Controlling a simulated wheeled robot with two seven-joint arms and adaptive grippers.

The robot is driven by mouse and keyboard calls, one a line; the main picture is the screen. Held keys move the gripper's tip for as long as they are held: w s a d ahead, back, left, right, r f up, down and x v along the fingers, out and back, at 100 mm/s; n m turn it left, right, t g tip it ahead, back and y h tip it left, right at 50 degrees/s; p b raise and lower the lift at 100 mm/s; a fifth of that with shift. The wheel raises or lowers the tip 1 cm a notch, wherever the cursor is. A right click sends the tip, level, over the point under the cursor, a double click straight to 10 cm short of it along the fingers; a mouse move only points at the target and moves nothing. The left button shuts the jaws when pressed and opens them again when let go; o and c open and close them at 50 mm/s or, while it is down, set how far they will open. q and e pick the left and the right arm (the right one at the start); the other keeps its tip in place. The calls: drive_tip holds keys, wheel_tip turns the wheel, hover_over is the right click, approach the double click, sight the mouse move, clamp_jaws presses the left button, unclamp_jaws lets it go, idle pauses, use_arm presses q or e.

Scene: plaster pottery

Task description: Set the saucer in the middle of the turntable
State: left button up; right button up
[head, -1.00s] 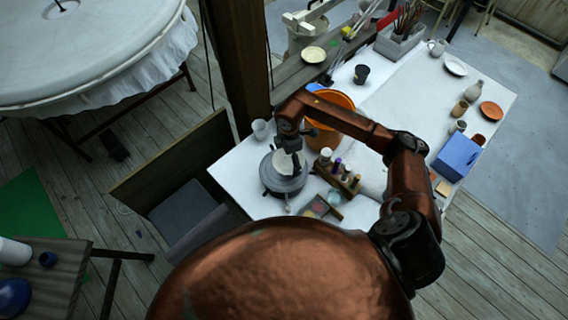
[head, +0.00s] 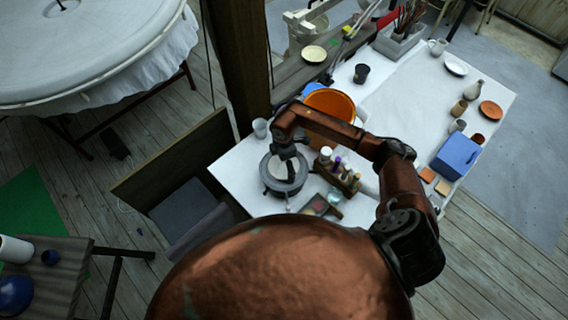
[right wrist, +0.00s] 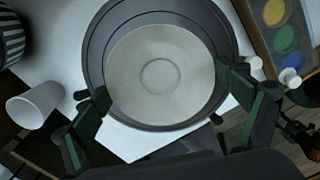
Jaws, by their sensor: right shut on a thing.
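The pale round saucer (right wrist: 158,75) lies between the two green-black fingers of my right gripper (right wrist: 162,84) in the right wrist view, with the fingers at its rim on opposite sides. In the head view my right gripper (head: 286,153) is above the turntable (head: 285,189), and the saucer (head: 279,168) is partly hidden by the gripper. I cannot tell whether the saucer touches the turntable. My left gripper is out of view.
An orange bucket (head: 337,101) and a wooden rack of bottles (head: 345,182) stand close to the turntable. A white cup (head: 260,128) is at its upper left. A paint palette (head: 317,206) lies at lower right. A blue box (head: 457,154) is farther right.

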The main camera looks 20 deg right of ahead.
sight(284, 167)
drive_tip(key=shift+f, duration=0.2)
drive_tip(key=o, duration=1.4)
drive_tip(key=shift+r, duration=0.1)
drive_tip(key=shift+c, duration=0.2)
drive_tip(key=shift+r, duration=0.25)
wheel_tip(284, 167, up, 12)
drive_tip(key=b, duration=0.1)
drive_tip(key=shift+r, duration=0.15)
